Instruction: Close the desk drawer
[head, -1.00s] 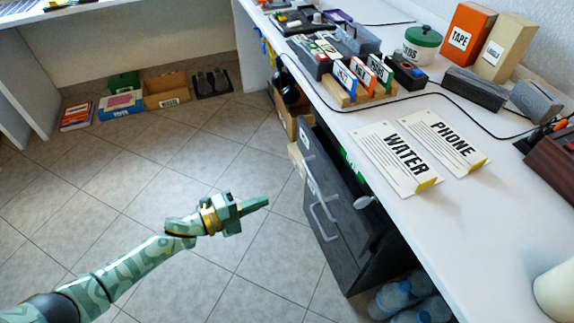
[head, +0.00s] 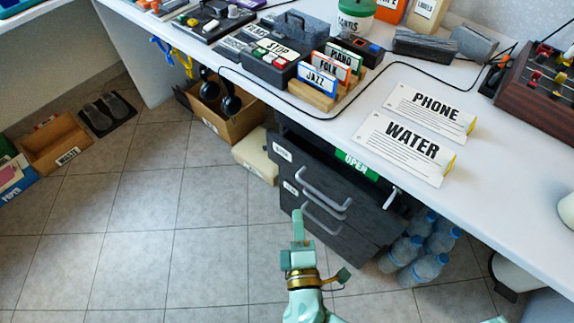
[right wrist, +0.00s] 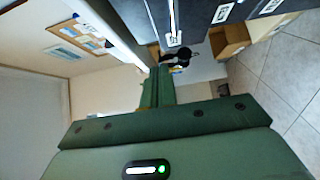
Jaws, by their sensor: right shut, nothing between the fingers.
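The dark grey desk drawer (head: 310,180) hangs under the white desk's front edge, pulled out, with its open top showing. Its silver bar handle (head: 325,189) faces the floor side. A green OPEN sign (head: 357,165) shows at its inside. A second handle is just below. My right gripper (head: 298,215) is shut and empty, its tip pointing up in front of the lower drawer front; I cannot tell if it touches. In the right wrist view the green fingers (right wrist: 162,88) are together, with dark drawer fronts (right wrist: 205,15) and handles at the top. My left gripper is not in view.
The white desk (head: 400,90) carries PHONE and WATER cards (head: 405,148), a card holder and a cable. A box with headphones (head: 230,115) and a cream box (head: 255,155) stand left of the drawers. Water bottles (head: 415,250) stand right.

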